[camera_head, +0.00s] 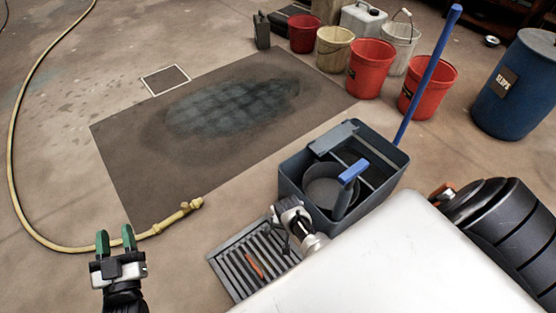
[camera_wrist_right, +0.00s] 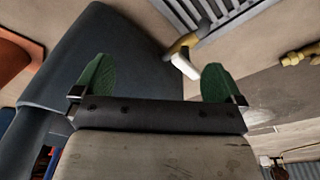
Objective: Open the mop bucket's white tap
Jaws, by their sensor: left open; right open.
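The mop bucket (camera_head: 296,181) is dark blue-grey and stands beside a floor grate; its side also fills the left of the right wrist view (camera_wrist_right: 125,65). The white tap (camera_wrist_right: 186,66) sits on a brass-coloured body at the bucket's side, above the grate. I cannot make it out in the head view. My right gripper (camera_wrist_right: 155,83) has its green fingertips apart and empty. The tap appears beyond them, nearer the right-hand finger, and not between the pads. My left gripper (camera_head: 116,240) is open and empty over the floor, well left of the bucket.
A slatted grate (camera_head: 232,270) lies in front of the bucket. A yellow hose (camera_head: 15,190) curves along the left to its nozzle (camera_head: 185,209). A blue handle (camera_head: 430,70) rises behind the bucket. Red buckets (camera_head: 371,62) and a blue barrel (camera_head: 515,85) stand behind.

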